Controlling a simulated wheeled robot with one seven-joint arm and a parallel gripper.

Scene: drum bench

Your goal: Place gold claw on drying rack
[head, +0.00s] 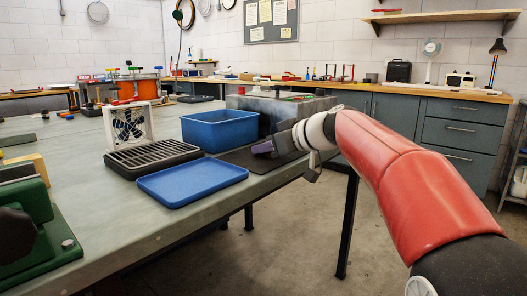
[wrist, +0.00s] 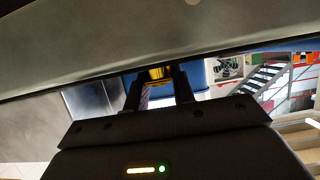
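My gripper (head: 268,148) is over the dark mat at the bench's right edge, right of the blue bin. In the wrist view, the gold claw (wrist: 158,74) sits between the two fingertips of my gripper (wrist: 159,80), and they appear closed on it. Only a small gold part of it shows; in the head view I cannot make it out. The drying rack (head: 153,156), a black slatted tray, lies on the bench to the left of my gripper, and nothing is visible on it. It also shows in the wrist view (wrist: 266,77).
A blue tray (head: 192,183) lies in front of the rack. A tall-sided blue bin (head: 220,131) stands between the rack and my gripper. A white fan (head: 130,123) stands behind the rack. A grey box (head: 262,104) is behind the dark mat (head: 238,158). A green vise (head: 40,235) is at front left.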

